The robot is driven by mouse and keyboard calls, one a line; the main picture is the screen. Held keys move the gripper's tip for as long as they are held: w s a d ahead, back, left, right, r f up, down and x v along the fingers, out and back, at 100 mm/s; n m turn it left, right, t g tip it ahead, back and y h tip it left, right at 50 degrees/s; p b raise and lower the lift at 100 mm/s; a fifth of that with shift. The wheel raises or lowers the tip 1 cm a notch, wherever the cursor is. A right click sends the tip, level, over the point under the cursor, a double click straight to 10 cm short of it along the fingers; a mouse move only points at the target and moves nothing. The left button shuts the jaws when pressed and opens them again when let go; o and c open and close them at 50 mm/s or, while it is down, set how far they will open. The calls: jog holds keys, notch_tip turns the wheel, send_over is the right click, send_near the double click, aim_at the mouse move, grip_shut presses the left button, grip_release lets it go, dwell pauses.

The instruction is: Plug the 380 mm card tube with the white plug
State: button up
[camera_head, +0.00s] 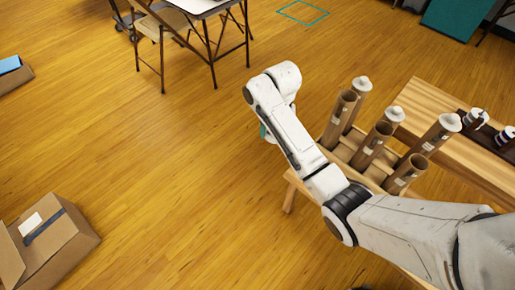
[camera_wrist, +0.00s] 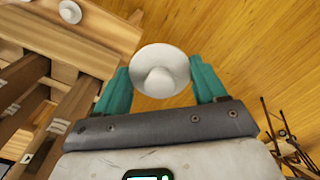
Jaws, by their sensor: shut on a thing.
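My gripper (camera_head: 265,133) is out to the left of the tube rack, over open floor; its teal fingers mostly hide behind my arm in the head view. In the wrist view my gripper (camera_wrist: 161,80) is shut on a round white plug (camera_wrist: 162,68), held between both fingers. Several brown card tubes stand in the rack. Three show open tops: a back-left one (camera_head: 336,124), a middle one (camera_head: 371,148) and a front one (camera_head: 403,176). Others carry white caps, such as the right one (camera_head: 432,137). The labels are too small to read, so I cannot tell which is 380 mm.
The wooden rack (camera_head: 346,152) sits at the left of a wooden bench (camera_head: 430,98). A dark tray at the right holds more white plugs (camera_head: 475,119). A cardboard box (camera_head: 60,245) lies at lower left; a folding chair (camera_head: 160,30) and table stand behind. The floor between is clear.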

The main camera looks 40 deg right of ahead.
jog(key=s+d+r+m+p, duration=0.45)
jog(key=d+r, duration=0.25)
jog(key=d, duration=0.5)
jog(key=s+d+r+m+p, duration=0.45)
jog(key=d+r, duration=0.35)
jog(key=d, duration=0.4)
jog(key=shift+m, duration=0.4)
jog(key=f+b, duration=0.5)
jog(key=shift+w+f+b, duration=0.25)
jog(key=shift+f+b, duration=0.1)
jog(key=shift+r+p, duration=0.1)
jog(key=shift+p, duration=0.65)
jog(key=shift+r+p, duration=0.7)
jog(key=shift+p, duration=0.3)
jog(key=shift+p, duration=0.35)
dwell(0.6)
jog(key=shift+r, duration=0.2)
jog(key=shift+r+p, duration=0.35)
